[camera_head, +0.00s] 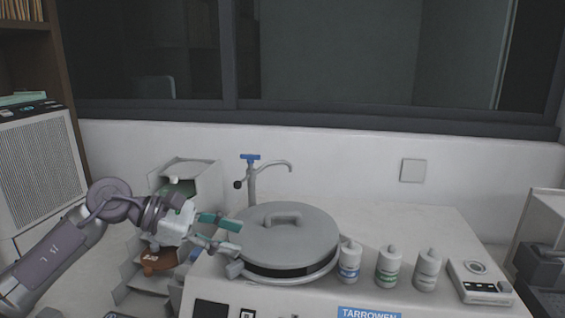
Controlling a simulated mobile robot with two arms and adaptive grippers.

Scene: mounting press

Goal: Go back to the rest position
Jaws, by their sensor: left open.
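My left gripper (230,238) reaches in from the left and is open, with its fingertips at the left edge of the round grey lid (300,236). I cannot tell whether the fingers touch the lid. Nothing shows between the fingers. The lid has a handle (283,217) on top and sits over a dark round opening on the pale machine (420,225). My right gripper is not in view.
Three bottles, one blue-labelled (349,262), one green-labelled (388,267) and one grey-labelled (427,270), stand along the machine's front. A tap (254,180) rises behind the lid. A small device (480,283) lies at the right. A stepped rack (150,262) is behind my left arm.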

